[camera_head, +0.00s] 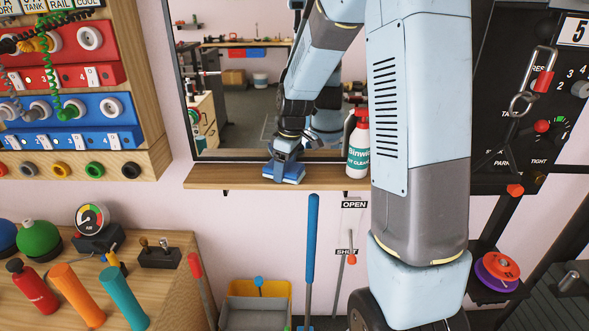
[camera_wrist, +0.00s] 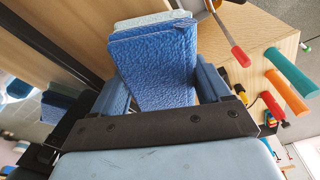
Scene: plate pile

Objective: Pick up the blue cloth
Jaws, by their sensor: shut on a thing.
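The blue cloth (camera_wrist: 155,75) is folded and textured, and it fills the space between my two fingers in the wrist view. My gripper (camera_wrist: 160,88) is shut on it, with one finger on each side. In the head view the blue cloth (camera_head: 285,172) is at the wooden shelf below the mirror, under my gripper (camera_head: 284,160). I cannot tell whether it still touches the shelf.
A white spray bottle with a red top (camera_head: 359,145) stands on the wooden shelf (camera_head: 232,181), to the right of my gripper. The mirror (camera_head: 230,110) is right behind. A blue-handled pole (camera_head: 311,240) and a yellow bin (camera_head: 280,290) stand below.

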